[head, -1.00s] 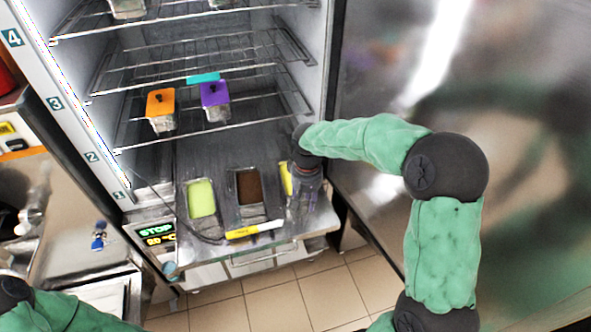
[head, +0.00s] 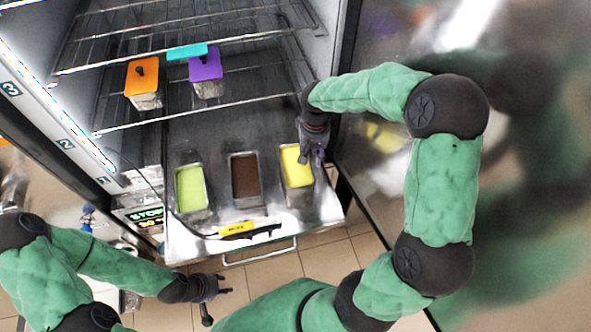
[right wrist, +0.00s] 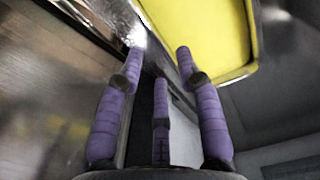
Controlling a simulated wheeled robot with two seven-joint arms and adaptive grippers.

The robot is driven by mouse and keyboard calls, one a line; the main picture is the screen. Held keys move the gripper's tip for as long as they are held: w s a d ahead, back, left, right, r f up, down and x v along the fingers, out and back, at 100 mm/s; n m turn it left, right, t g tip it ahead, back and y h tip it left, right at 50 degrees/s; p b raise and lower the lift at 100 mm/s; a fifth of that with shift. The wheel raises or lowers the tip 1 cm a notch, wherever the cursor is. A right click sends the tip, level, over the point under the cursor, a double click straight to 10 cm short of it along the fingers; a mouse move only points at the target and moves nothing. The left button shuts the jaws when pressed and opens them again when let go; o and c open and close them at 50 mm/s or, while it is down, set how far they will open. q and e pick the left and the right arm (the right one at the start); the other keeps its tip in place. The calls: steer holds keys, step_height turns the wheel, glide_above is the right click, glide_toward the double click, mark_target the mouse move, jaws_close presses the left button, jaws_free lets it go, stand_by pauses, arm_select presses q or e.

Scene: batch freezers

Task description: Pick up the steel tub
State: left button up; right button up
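Three steel tubs stand in a row on the pulled-out steel shelf in the head view: one with green contents (head: 191,187), one with brown contents (head: 246,176) and one with yellow contents (head: 296,170). My right gripper (head: 315,158) is at the right rim of the yellow tub, fingers pointing down. In the right wrist view its purple fingers (right wrist: 159,62) are spread with nothing between them, and the yellow contents (right wrist: 205,35) show at upper right. Whether a finger touches the tub, I cannot tell. My left gripper (head: 222,305) is open and empty, low in front of the shelf.
A yellow-and-black probe (head: 240,229) with a cable lies on the shelf's front edge. Lidded boxes, orange (head: 141,77) and purple (head: 205,66), sit on a wire rack above. The steel door (head: 385,165) stands close on the right.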

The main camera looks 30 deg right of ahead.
mark_target(310, 165)
steer(key=shift+w+a+f, duration=0.1)
steer(key=shift+a+f, duration=0.05)
steer(key=shift+f, duration=1.3)
steer(key=shift+w+a+f, duration=0.1)
steer(key=shift+a+f, duration=0.05)
steer(key=shift+f, duration=1.25)
steer(key=shift+s, duration=0.1)
steer(key=shift+c, duration=0.3)
jaws_close()
